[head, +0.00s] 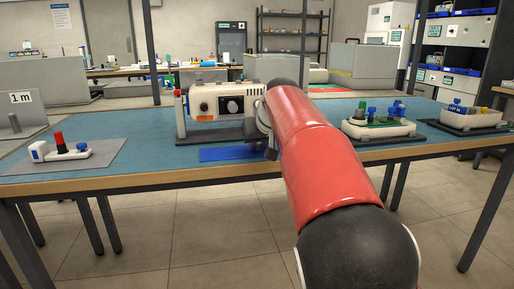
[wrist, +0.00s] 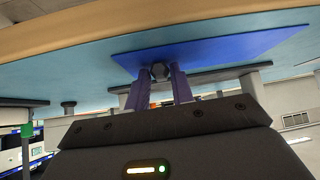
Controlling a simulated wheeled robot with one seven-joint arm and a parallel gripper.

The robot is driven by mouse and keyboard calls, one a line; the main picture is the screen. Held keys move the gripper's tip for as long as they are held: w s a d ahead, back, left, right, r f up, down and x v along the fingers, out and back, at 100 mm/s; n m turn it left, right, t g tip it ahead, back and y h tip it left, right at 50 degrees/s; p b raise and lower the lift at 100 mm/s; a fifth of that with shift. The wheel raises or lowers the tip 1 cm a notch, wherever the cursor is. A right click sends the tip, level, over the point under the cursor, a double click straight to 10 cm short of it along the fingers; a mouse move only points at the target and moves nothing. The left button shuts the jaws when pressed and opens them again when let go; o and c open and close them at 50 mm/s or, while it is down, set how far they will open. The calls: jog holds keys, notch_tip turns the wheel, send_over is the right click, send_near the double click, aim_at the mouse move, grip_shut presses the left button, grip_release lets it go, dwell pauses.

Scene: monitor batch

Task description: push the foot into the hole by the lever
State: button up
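In the wrist view a small dark foot (wrist: 160,71) sits between the two fingertips of my gripper (wrist: 159,76), which appear closed on its sides. The blue mat (wrist: 210,47) lies just beyond it; I cannot tell whether the foot touches the mat. In the head view my gripper (head: 268,150) is low at the right end of the blue mat (head: 225,155), partly hidden by my red arm. A white monitor unit (head: 215,102) with a dark dial stands behind on a dark base. The hole and the lever cannot be made out.
A white device with a red knob (head: 60,139) sits on a grey mat at the left. White trays (head: 378,129) and (head: 480,119) with small parts stand at the right. The front edge of the table (head: 150,178) is close below my gripper.

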grip_shut()
jog(key=shift+r+p, duration=0.45)
jog(key=shift+p, duration=0.1)
dwell(0.5)
jog(key=shift+r+p, duration=2.35)
jog(key=shift+r, duration=0.15)
jog(key=shift+c, duration=0.8)
grip_release()
grip_shut()
